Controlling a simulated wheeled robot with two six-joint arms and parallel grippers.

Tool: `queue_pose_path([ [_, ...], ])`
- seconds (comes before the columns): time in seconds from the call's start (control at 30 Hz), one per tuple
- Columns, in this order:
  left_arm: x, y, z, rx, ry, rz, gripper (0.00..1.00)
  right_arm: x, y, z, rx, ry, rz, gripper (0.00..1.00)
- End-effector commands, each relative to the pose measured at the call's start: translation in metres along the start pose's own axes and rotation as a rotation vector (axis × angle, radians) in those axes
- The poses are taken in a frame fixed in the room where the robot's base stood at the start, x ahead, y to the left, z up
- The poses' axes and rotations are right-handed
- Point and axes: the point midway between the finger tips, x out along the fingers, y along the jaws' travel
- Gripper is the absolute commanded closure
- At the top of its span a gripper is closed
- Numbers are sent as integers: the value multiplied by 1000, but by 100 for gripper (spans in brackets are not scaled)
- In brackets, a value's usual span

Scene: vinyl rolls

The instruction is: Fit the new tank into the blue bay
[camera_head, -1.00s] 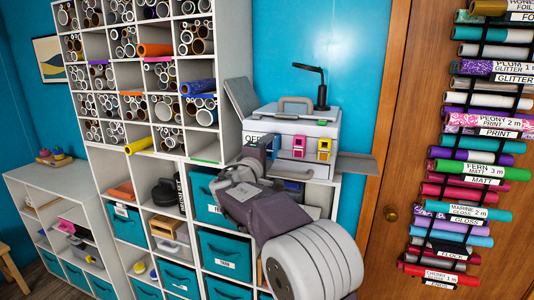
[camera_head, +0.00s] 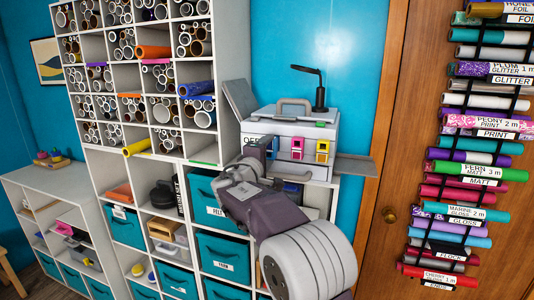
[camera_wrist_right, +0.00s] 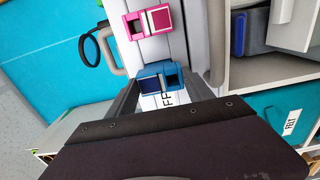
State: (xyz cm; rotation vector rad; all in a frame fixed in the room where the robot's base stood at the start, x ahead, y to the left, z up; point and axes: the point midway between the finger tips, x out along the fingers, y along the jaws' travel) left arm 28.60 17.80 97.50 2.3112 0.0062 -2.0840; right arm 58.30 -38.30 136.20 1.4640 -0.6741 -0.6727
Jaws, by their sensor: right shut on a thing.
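The printer (camera_head: 300,128) stands on a shelf top, with a pink tank (camera_head: 297,147) and a yellow tank (camera_head: 322,151) in its front. My right gripper (camera_head: 266,146) is at the left part of that front, and its wrist hides the blue bay in the head view. In the right wrist view, my right gripper (camera_wrist_right: 160,88) is shut on a blue tank (camera_wrist_right: 157,72), which is in line with the pink tank (camera_wrist_right: 148,22) at the printer's front. I cannot tell how deep the blue tank sits. My left gripper is out of view.
A grey side tray (camera_head: 356,166) sticks out at the printer's right. A black lamp (camera_head: 320,88) stands on top. A cubby shelf of vinyl rolls (camera_head: 140,75) is at the left, with teal bins (camera_head: 223,257) below. A door with racked rolls (camera_head: 480,170) is at the right.

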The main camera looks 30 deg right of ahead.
Motion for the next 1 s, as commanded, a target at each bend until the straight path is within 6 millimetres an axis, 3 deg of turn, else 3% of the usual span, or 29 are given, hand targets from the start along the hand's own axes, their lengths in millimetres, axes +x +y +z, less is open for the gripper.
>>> queue_pose_path([
  [1.0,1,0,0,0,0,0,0,14,0,0,1,0,1,100],
])
